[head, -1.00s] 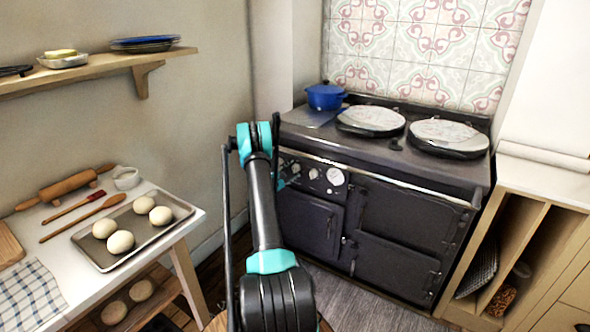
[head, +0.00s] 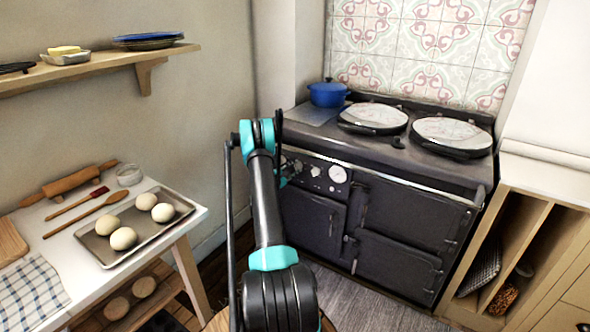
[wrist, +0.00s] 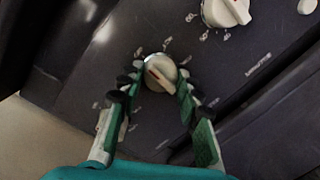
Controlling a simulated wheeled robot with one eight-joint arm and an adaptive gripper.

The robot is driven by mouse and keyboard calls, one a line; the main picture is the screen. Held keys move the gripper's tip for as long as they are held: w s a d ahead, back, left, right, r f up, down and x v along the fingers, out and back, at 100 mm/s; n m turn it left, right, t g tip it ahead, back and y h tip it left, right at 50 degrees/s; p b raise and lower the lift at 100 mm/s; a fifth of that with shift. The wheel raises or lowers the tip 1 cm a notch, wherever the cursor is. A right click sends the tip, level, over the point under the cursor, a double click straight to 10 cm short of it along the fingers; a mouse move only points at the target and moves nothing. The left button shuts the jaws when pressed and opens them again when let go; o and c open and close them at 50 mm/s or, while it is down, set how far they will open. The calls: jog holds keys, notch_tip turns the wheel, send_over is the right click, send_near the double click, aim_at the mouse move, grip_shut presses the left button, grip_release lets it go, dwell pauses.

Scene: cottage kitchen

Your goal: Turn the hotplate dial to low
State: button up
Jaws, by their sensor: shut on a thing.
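The dark stove (head: 385,225) has two round hotplate lids (head: 372,117), both closed, and a blue pot (head: 327,94) at its left back. A table with a dough tray (head: 165,232) stands at left. A wooden cabinet (head: 515,235) stands right of the stove.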

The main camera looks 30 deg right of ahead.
jog(key=m, duration=0.5)
jog(key=m+y, duration=0.1)
jog(key=m, duration=0.4)
jog(key=shift+r+t, duration=0.1)
jog(key=shift+t, duration=0.2)
jog(key=shift+m, duration=0.4)
jog(key=o, duration=1.2)
jog(key=shift+c, duration=0.2)
jog(key=v, duration=0.7)
jog(key=shift+s+a, duration=0.15)
jog(key=shift+a, duration=0.1)
jog(key=shift+r, duration=0.2)
